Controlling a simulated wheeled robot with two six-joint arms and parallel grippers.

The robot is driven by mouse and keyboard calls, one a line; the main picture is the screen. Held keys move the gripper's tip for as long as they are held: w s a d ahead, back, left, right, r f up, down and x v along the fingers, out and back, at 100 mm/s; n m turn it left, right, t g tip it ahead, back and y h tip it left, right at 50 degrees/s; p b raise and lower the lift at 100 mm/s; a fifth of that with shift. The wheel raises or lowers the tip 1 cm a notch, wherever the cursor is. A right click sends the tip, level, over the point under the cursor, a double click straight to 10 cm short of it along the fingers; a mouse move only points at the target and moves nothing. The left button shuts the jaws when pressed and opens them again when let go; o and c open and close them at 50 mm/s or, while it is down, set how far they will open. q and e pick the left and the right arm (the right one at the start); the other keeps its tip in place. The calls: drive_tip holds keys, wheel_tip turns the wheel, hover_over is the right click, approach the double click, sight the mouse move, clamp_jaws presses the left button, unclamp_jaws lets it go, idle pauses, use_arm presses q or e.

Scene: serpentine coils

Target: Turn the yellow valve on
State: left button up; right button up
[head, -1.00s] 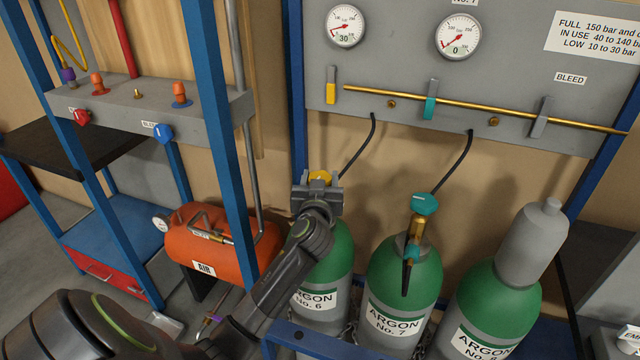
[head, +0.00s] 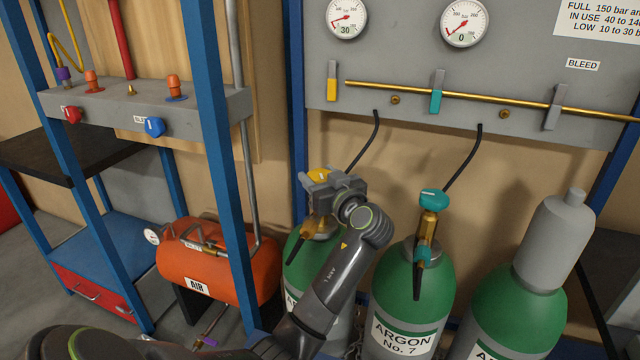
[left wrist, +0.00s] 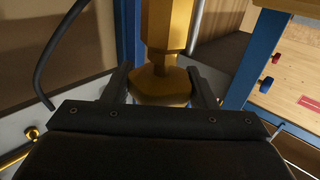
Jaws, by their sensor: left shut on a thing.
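The yellow valve knob (head: 318,175) sits on top of the brass stem of the left green argon cylinder (head: 299,255). My left gripper (head: 322,187) is shut on the knob, its body partly hiding it. In the left wrist view the yellow knob (left wrist: 160,87) is between the two dark fingers (left wrist: 161,88), with a thick yellow-gold column behind it. My arm covers much of the cylinder and its label. My right gripper is not in view.
Argon No. 7, with a teal knob (head: 433,198), stands close on the right. A grey-capped cylinder (head: 553,235) stands beyond it. An orange air tank (head: 215,268) and a blue post (head: 232,180) are at left. The grey gauge panel (head: 400,60) hangs above.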

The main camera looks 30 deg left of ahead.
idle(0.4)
use_arm(q)
drive_tip(key=o, duration=1)
drive_tip(key=shift+f, duration=0.1)
